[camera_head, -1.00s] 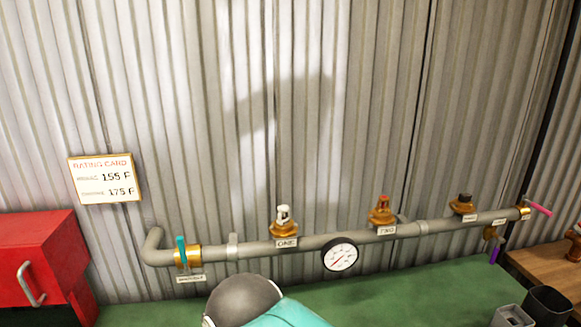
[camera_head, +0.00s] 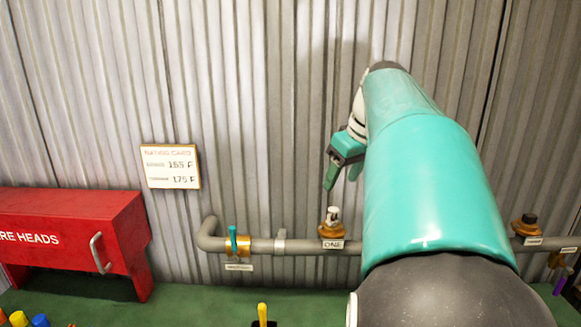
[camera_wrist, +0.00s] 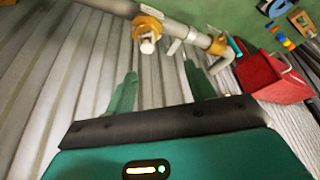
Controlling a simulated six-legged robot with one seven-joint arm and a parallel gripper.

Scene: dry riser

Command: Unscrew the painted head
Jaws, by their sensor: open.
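A white-topped head (camera_head: 332,214) stands upright on the brass fitting (camera_head: 331,231) labelled ONE, on the grey pipe (camera_head: 300,247). In the wrist view the white head (camera_wrist: 147,46) and its brass fitting (camera_wrist: 146,27) show beyond my fingers. My gripper (camera_head: 343,178) is open and empty, above the head and apart from it, fingers pointing down. In the wrist view its two green fingers (camera_wrist: 162,85) are spread apart. The fitting labelled TWO is hidden behind my arm in the head view. A dark-topped head (camera_head: 529,218) stands on a brass fitting farther right.
A teal-handled valve (camera_head: 233,240) is on the pipe's left part. A red cabinet (camera_head: 70,230) marked for spare heads stands at left. A rating card (camera_head: 171,167) reading 155 F and 175 F hangs on the corrugated wall. The green bench (camera_head: 190,300) has bare room below the pipe.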

